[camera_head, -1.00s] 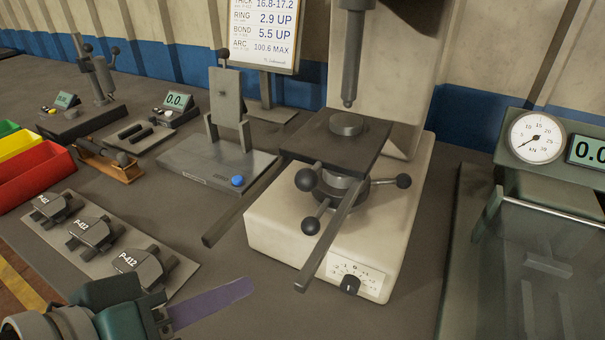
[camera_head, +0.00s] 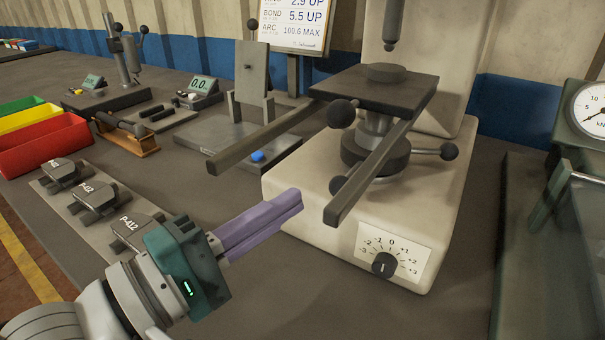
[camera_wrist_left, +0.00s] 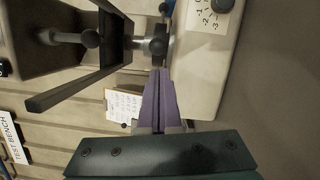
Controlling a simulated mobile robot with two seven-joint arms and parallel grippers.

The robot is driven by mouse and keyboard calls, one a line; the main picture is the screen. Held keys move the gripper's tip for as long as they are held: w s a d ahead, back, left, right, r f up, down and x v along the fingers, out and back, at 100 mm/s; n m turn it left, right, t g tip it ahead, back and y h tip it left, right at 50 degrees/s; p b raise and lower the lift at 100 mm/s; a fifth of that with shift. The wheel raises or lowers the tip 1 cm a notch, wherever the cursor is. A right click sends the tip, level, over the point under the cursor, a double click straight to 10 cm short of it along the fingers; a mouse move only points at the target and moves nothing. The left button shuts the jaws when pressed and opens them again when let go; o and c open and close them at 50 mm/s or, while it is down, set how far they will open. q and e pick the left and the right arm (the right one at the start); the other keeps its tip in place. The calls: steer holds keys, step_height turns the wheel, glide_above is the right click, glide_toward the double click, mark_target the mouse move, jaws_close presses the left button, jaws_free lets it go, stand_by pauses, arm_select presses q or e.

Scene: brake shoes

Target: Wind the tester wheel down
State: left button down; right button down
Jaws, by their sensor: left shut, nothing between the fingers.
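The tester is a cream machine (camera_head: 300,205) with a dark square table (camera_head: 390,88) on a screw column. Its wheel (camera_head: 375,152) is a dark hub with ball-ended spokes below that table; one ball (camera_head: 449,151) sticks out to the right. Two dark bars reach forward from the table. My left gripper (camera_head: 298,197), with purple fingers, is shut and empty, just left of the tester's front, apart from the wheel. In the left wrist view the purple fingers (camera_wrist_left: 159,80) point toward the wheel hub (camera_wrist_left: 155,46). My right gripper is not in view.
A dial knob (camera_head: 385,264) sits on the tester's front. P-412 shoes (camera_head: 138,229) lie on a plate at left, near my left arm. Red bin (camera_head: 40,142), hardness-type stand (camera_head: 240,130) and gauges stand behind. A glass-fronted press (camera_head: 570,220) is at right.

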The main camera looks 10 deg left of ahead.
arm_select(q)
steer(key=shift+x, duration=1.6)
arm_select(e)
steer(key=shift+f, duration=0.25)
arm_select(q)
steer(key=shift+s+d+y, duration=0.1)
steer(key=shift+y, duration=0.2)
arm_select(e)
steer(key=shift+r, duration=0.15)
